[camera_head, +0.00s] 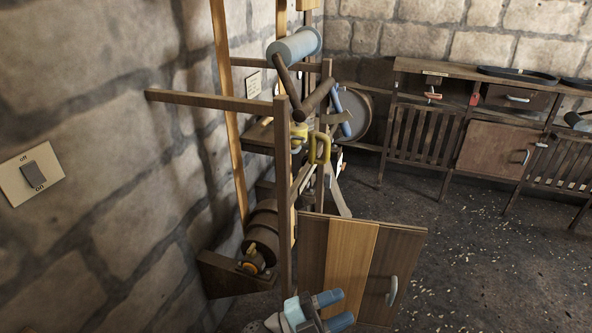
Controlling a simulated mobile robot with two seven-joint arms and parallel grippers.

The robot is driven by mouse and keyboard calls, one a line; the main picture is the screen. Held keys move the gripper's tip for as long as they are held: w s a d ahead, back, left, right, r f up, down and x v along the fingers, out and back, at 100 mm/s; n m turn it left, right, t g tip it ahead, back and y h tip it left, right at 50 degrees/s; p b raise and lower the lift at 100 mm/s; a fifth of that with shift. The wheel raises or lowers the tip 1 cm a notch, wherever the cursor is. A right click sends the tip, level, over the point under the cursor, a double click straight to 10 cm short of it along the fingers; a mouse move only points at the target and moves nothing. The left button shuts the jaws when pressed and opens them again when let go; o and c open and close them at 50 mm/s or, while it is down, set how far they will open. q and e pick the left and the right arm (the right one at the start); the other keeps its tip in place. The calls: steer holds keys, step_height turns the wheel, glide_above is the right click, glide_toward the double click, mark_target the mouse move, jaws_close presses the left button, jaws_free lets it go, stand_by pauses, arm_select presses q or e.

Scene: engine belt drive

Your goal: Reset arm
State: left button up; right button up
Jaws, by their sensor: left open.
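My left gripper (338,309) is at the bottom edge of the head view, in front of the lower part of a wooden door panel (345,255). Its two blue fingers are apart, with nothing seen between them. The belt drive frame (284,190) of wooden posts stands against the left wall.
The door panel has a grey handle (392,290) and stands out from the frame. A wall switch (33,174) is at the left. A wooden cabinet (497,143) with dark pans on top lines the back right. The floor (470,255) at the right is open, with scattered small bits.

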arm_select(q)
steer(key=s+a+f+n+t+y+b, duration=0.2)
steer(key=a+f+n+t+y+b, duration=0.3)
steer(key=a+f+n+t+y, duration=0.85)
steer(key=s+a+f+n+g+y+b, duration=0.4)
steer(key=s+a+f+n+g, duration=0.4)
steer(key=s+a+f+n, duration=0.4)
arm_select(e)
step_height(320, 180, down, 8)
steer(key=a, duration=0.1)
arm_select(q)
step_height(320, 180, up, 14)
steer(key=a+m+p, duration=0.2)
steer(key=m+p, duration=0.1)
steer(key=p, duration=1.5)
arm_select(e)
step_height(320, 180, up, 14)
steer(key=d, duration=0.1)
steer(key=shift+s+d+r, duration=0.15)
steer(key=shift+s, duration=0.1)
arm_select(q)
steer(key=shift+f, duration=0.1)
arm_select(e)
steer(key=shift+w+r, duration=0.1)
steer(key=shift+r, duration=0.2)
arm_select(q)
steer(key=shift+w, duration=0.1)
